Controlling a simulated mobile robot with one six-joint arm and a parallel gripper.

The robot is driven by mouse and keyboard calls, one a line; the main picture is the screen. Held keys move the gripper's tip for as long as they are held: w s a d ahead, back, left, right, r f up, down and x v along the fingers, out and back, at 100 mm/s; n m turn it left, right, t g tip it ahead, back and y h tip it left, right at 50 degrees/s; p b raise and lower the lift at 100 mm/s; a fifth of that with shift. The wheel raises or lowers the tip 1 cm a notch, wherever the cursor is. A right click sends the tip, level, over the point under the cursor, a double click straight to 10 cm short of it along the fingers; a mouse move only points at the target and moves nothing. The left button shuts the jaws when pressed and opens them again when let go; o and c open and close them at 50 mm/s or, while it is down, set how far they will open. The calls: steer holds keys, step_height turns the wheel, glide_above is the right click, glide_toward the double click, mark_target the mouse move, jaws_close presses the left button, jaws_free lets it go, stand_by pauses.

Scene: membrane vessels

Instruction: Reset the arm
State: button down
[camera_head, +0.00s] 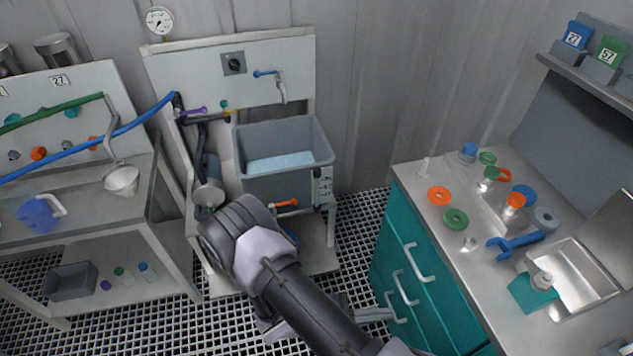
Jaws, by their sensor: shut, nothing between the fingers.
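My arm rises from the bottom edge and bends at a dark grey joint in the middle of the view, in front of the grey basin's stand. Part of my gripper (372,313) shows low in the middle, beyond the arm link and left of the teal cabinet. It is shut and holds nothing. My arm hides part of the gripper and its wrist.
A grey basin (262,185) with bluish liquid stands behind my arm. At right, a teal cabinet (400,270) carries a counter with coloured rings, a blue wrench (516,243) and a sink. A metal bench (80,195) stands left. Grated floor (362,222) lies between.

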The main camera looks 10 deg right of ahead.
steer(key=a+r+m+t+y, duration=0.2)
steer(key=a+r+m+y, duration=0.2)
steer(key=r, duration=0.7)
steer(key=a+r+m+t+y, duration=0.3)
steer(key=r+m+y, duration=0.5)
steer(key=r, duration=0.4)
steer(key=a+r+m+t+y, duration=0.2)
steer(key=a+r+m+y, duration=0.3)
steer(key=r, duration=0.6)
steer(key=s+m+y, duration=0.1)
steer(key=m, duration=0.1)
steer(key=shift+a+r+m+t+y, duration=0.2)
steer(key=shift+a+m+t+y, duration=0.1)
steer(key=shift+t+y, duration=0.1)
